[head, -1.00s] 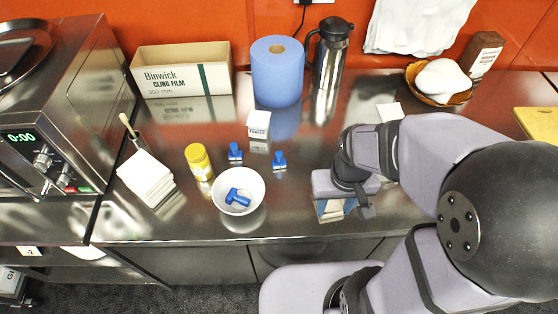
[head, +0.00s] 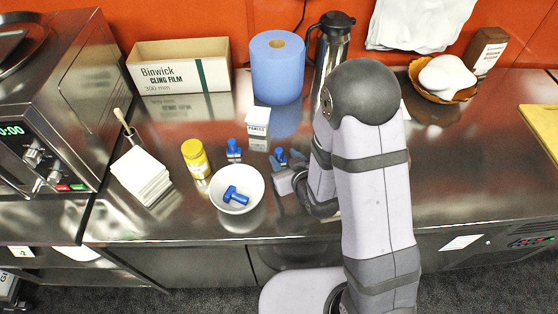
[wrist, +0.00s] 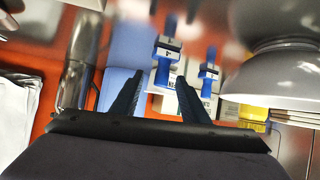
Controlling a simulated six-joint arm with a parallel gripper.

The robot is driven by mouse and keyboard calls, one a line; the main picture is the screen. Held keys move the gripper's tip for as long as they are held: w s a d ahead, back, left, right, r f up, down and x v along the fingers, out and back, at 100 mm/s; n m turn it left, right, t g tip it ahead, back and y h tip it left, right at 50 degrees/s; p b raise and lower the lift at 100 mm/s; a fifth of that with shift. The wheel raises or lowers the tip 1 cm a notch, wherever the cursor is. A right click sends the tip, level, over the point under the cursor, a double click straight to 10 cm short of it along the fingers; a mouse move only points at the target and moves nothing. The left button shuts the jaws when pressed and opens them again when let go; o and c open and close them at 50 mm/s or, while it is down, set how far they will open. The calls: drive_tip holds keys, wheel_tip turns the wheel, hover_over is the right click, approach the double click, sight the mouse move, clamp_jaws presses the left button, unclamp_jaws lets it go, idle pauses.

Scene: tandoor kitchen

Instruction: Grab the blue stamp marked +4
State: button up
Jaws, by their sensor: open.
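Two blue stamps stand upright on the steel counter: a left one (head: 233,150) and a right one (head: 280,157). A third blue stamp (head: 236,196) lies in a white bowl (head: 217,203). My gripper (wrist: 160,88) is open and empty. In the wrist view, which is upside down, one stamp (wrist: 164,62) shows beyond the gap between the fingers, apart from them. It appears to be the right stamp. The other stamp (wrist: 208,72) is outside the fingers, to the right. The labels carry small marks that I cannot read surely. In the head view my gripper is close beside the right stamp.
A small white box (head: 257,121) stands behind the stamps, with a blue paper roll (head: 277,68) and a steel flask (head: 333,50) farther back. A yellow jar (head: 195,157) and a white stack (head: 142,175) are left. The counter to the right of my arm is largely clear.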

sight(280, 158)
drive_tip(key=shift+w+a+f+m+t+b, duration=0.1)
drive_tip(key=shift+a+f+m+t+b, duration=0.15)
drive_tip(key=shift+f, duration=0.2)
drive_tip(key=shift+a+f+m+t+b, duration=0.1)
drive_tip(key=shift+f+t+b, duration=0.25)
drive_tip(key=shift+f, duration=0.1)
drive_tip(key=shift+w+t, duration=0.1)
drive_tip(key=shift+t, duration=0.2)
drive_tip(key=shift+b+x, duration=0.5)
drive_tip(key=shift+x, duration=0.5)
drive_tip(key=shift+w+a+p, duration=0.2)
drive_tip(key=shift+w+p, duration=0.45)
drive_tip(key=shift+w, duration=0.1)
drive_tip(key=shift+p+x, duration=0.65)
drive_tip(key=shift+x, duration=1.25)
drive_tip(key=shift+f, duration=0.1)
clamp_jaws()
